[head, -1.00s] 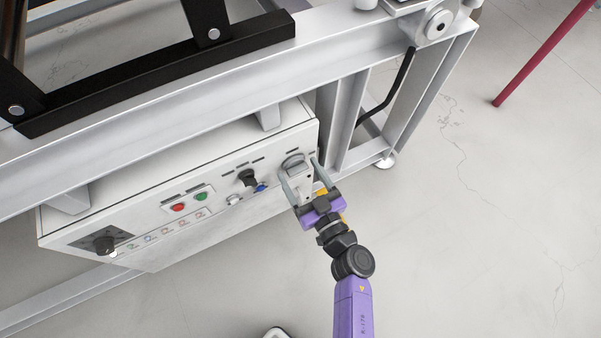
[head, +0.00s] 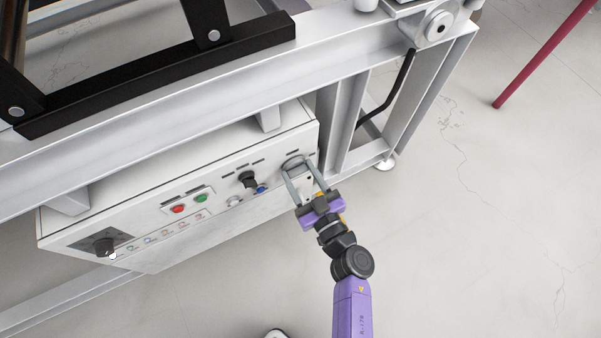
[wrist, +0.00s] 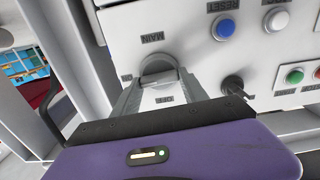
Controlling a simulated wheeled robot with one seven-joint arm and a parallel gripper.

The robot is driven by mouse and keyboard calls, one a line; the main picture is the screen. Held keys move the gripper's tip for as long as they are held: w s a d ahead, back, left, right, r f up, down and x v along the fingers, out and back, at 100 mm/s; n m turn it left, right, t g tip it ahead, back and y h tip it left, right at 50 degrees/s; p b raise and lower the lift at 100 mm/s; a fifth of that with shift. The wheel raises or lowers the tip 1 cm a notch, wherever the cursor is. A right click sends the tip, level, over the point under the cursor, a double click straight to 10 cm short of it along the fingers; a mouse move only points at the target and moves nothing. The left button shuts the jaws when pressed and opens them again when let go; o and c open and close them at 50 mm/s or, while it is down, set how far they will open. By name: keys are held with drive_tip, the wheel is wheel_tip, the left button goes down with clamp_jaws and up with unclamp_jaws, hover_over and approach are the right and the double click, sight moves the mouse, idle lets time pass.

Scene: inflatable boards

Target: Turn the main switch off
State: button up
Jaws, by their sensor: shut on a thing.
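The main switch (head: 292,161) is a rounded grey part at the right end of the white control box's front. In the wrist view the main switch (wrist: 158,66) sits between an upside-down MAIN label and an OFF label. My gripper (head: 298,167) reaches the panel with one grey finger on each side of the switch. In the wrist view my gripper (wrist: 160,84) has its fingers close about the switch, shut on it. The fingers partly hide the switch's sides, and its exact position is hard to read.
The control box (head: 150,225) also carries a black knob (head: 248,178), a blue button (head: 261,188), a green button (head: 201,198) and a red button (head: 178,209). A grey steel frame (head: 200,105) runs above the box. Bare floor (head: 480,250) lies to the right.

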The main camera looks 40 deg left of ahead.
drive_tip(key=n, duration=0.4)
drive_tip(key=shift+n, duration=0.4)
drive_tip(key=n, duration=0.4)
drive_tip(key=shift+s+b, duration=0.15)
drive_tip(key=shift+b, duration=0.2)
drive_tip(key=n, duration=0.2)
drive_tip(key=n+b, duration=0.1)
drive_tip(key=n, duration=0.2)
drive_tip(key=shift+s+a+f, duration=0.1)
drive_tip(key=shift+f, duration=0.05)
drive_tip(key=shift+f+n+b, duration=0.1)
drive_tip(key=shift+n+b, duration=0.3)
drive_tip(key=shift+n, duration=1.4)
drive_tip(key=shift+s, duration=0.1)
drive_tip(key=o, duration=1.4)
drive_tip(key=shift+p+v, duration=1.2)
drive_tip(key=shift+v, duration=2.7)
